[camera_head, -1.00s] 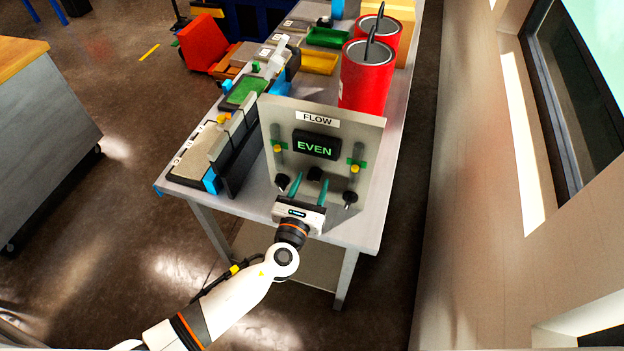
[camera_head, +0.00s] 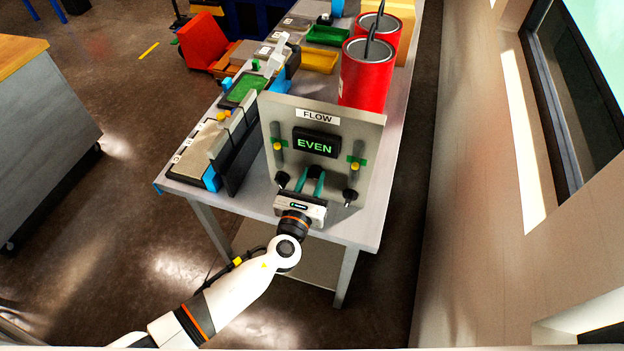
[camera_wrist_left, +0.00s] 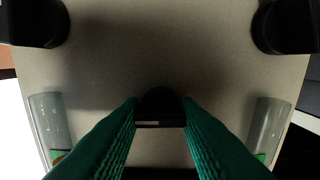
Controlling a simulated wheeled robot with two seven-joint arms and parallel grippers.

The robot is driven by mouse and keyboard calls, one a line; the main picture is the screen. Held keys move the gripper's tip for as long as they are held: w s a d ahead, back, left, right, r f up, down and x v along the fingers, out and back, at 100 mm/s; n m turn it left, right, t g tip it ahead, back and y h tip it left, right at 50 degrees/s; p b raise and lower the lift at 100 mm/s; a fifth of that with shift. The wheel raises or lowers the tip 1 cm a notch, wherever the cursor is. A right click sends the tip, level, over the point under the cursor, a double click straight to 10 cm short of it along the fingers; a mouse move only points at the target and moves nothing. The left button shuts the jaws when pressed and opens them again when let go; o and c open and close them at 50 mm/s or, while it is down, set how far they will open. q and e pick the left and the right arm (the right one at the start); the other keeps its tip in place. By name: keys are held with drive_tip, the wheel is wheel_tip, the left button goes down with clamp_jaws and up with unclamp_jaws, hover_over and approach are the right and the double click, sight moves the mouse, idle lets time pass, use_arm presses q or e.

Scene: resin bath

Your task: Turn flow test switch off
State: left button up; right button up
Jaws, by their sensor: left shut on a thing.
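The grey flow panel (camera_head: 345,125) stands upright on the table, labelled FLOW, with a lit display (camera_head: 315,144) reading EVEN in green. A black middle switch (camera_wrist_left: 160,108) is on the panel's lower middle. My left gripper (camera_head: 312,172) is at the panel's lower front with its green fingers closed on the two sides of this switch. In the left wrist view the fingertips (camera_wrist_left: 160,112) touch it. The fingers hide much of the switch in the head view, and I cannot read its setting. My right gripper is not in view.
Black knobs, left (camera_head: 282,178) and right (camera_head: 350,196), flank the switch. Gauge tubes with yellow floats (camera_head: 355,166) sit above them. Red cans (camera_head: 366,80) stand behind the panel. A rack with trays (camera_head: 243,92) lies to the left.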

use_arm(q)
drive_tip(key=n+b, duration=0.8)
drive_tip(key=n, duration=0.9)
drive_tip(key=shift+n, duration=0.4)
idle(0.4)
drive_tip(key=o, duration=1)
drive_tip(key=shift+s, duration=0.1)
drive_tip(key=b+v, duration=0.2)
drive_tip(key=v, duration=1)
drive_tip(key=shift+b, duration=0.35)
